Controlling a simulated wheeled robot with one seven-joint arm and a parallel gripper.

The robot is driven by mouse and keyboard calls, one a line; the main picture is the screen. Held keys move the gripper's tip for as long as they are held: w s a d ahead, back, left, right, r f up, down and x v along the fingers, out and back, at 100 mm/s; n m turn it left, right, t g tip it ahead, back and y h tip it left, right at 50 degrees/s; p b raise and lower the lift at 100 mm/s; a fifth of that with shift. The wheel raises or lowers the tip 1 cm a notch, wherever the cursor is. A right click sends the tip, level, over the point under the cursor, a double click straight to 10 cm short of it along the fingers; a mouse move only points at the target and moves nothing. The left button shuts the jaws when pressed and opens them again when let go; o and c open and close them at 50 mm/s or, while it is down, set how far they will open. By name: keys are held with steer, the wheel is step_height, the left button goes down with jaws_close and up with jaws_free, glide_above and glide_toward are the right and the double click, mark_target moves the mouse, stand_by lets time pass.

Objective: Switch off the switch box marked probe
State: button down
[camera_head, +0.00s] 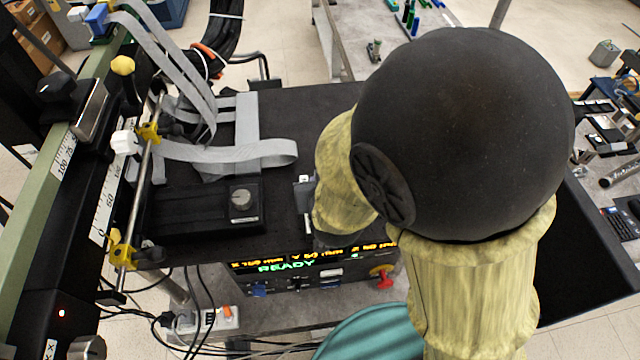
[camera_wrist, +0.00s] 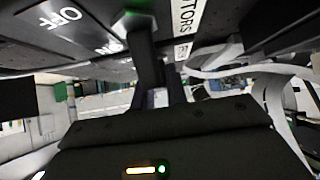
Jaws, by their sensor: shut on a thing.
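My gripper (camera_wrist: 146,42) shows in the wrist view, with dark fingers reaching up from its black body. It is shut at a dark switch part with a green glow (camera_wrist: 136,19), which I take to be the switch lever; the contact is partly hidden. White OFF lettering (camera_wrist: 60,17) marks the black panel to the left. A white label (camera_wrist: 188,20) ending in "TORS" is beside the fingers. I cannot read the word probe anywhere.
In the head view, a control box (camera_head: 315,266) shows READY, with a red knob (camera_head: 381,276) at its right. A black box with a grey dial (camera_head: 241,199) stands on the dark table (camera_head: 300,112). Grey ribbon cables (camera_head: 215,152) and a rail with scales (camera_head: 105,205) lie left.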

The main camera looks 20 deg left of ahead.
stand_by(0.3)
steer(key=c, duration=1.4)
jaws_free()
steer(key=shift+r, duration=0.1)
